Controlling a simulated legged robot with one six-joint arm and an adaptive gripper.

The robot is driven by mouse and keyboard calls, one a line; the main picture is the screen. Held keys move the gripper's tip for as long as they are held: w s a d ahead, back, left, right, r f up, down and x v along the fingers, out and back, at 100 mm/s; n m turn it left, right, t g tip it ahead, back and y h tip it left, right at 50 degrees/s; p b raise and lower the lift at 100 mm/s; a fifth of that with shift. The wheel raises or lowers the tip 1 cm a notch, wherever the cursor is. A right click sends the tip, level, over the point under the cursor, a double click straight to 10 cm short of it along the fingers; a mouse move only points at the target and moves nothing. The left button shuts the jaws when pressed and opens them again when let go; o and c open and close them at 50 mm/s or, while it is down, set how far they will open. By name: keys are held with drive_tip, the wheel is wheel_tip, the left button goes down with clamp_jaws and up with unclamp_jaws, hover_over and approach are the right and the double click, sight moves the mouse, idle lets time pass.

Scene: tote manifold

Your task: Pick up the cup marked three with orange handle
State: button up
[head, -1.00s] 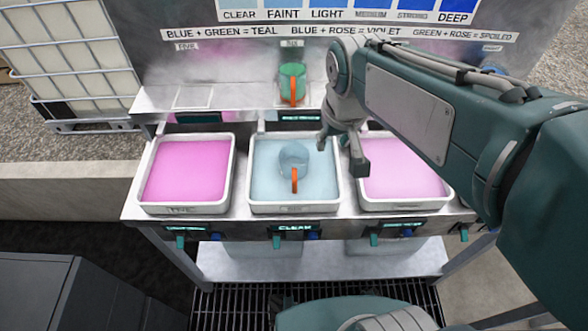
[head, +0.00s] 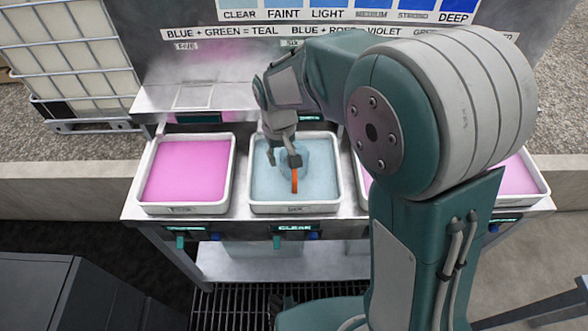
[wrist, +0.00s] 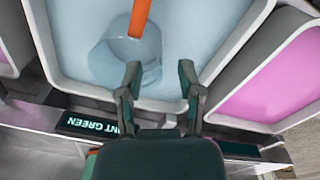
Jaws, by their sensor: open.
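A clear bluish cup (head: 291,150) with an orange handle (head: 295,181) sits in the pale blue liquid of the middle tray (head: 310,208). In the wrist view the same cup (wrist: 112,62) lies just beyond my fingertips, and its orange handle (wrist: 140,18) reaches to the top edge. No number on the cup can be read. My gripper (head: 283,158) is over the tray at the cup, partly covering it in the head view. In the wrist view my gripper (wrist: 159,72) is open, with nothing seen between its fingers.
A tray of pink liquid (head: 187,210) stands to the left, and more pink trays stand to the right, partly behind my arm. A steel shelf (head: 185,97) and a lettered panel (head: 230,33) rise behind. Taps and a sign (head: 294,228) line the front.

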sight(285, 181)
wheel_tip(285, 181, down, 6)
drive_tip(key=shift+d+r, duration=0.15)
drive_tip(key=shift+r, duration=0.1)
clamp_jaws()
